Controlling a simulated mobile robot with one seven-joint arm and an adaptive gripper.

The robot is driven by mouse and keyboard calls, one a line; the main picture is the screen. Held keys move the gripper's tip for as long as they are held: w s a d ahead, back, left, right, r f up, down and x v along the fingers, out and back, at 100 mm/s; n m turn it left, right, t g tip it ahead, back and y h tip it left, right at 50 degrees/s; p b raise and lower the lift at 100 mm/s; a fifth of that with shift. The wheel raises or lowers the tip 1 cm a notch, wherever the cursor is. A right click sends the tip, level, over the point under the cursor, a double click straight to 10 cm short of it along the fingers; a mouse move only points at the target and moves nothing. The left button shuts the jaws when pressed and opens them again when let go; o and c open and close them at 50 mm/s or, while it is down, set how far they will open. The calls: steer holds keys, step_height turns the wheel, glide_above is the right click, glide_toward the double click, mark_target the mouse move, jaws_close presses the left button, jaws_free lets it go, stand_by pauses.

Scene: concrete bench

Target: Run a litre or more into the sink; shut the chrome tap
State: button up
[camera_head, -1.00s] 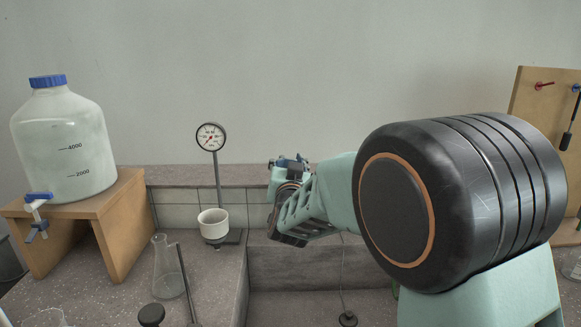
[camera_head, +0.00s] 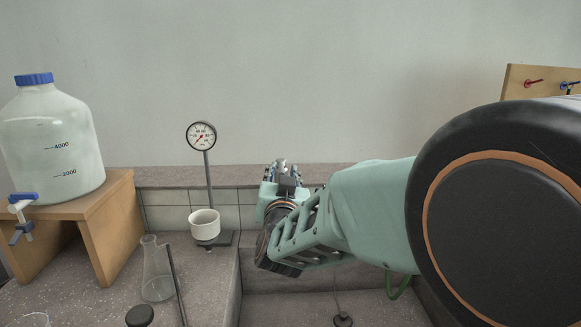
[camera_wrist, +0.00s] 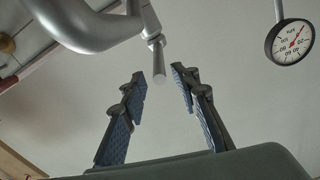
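The chrome tap (camera_wrist: 95,28) fills the upper left of the wrist view, with a thick curved body and a thin rod-like lever (camera_wrist: 158,62) hanging down from it. My gripper (camera_wrist: 158,84) is open, with its two blue-padded fingers apart. The lever's end shows in the gap between the fingertips, and neither finger visibly touches it. In the head view my gripper (camera_head: 283,172) is at the back ledge above the sink, and the tap is mostly hidden there. The sink (camera_head: 285,308) is a grey basin at bottom centre. A thin line runs down to a dark round piece (camera_head: 343,320); I cannot tell whether it is water.
A pressure gauge (camera_head: 201,136) on a stand rises left of my gripper, with a white cup (camera_head: 205,224) below it. A flask (camera_head: 157,275) and a carboy (camera_head: 52,140) on a wooden stand (camera_head: 120,225) are further left. A wooden board (camera_head: 515,83) stands at right.

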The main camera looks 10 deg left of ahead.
steer(key=shift+b+v, duration=0.3)
steer(key=shift+v, duration=1.95)
steer(key=shift+w+d+r, duration=0.1)
steer(key=shift+r, duration=0.05)
steer(key=v, duration=0.8)
steer(key=shift+r, duration=0.15)
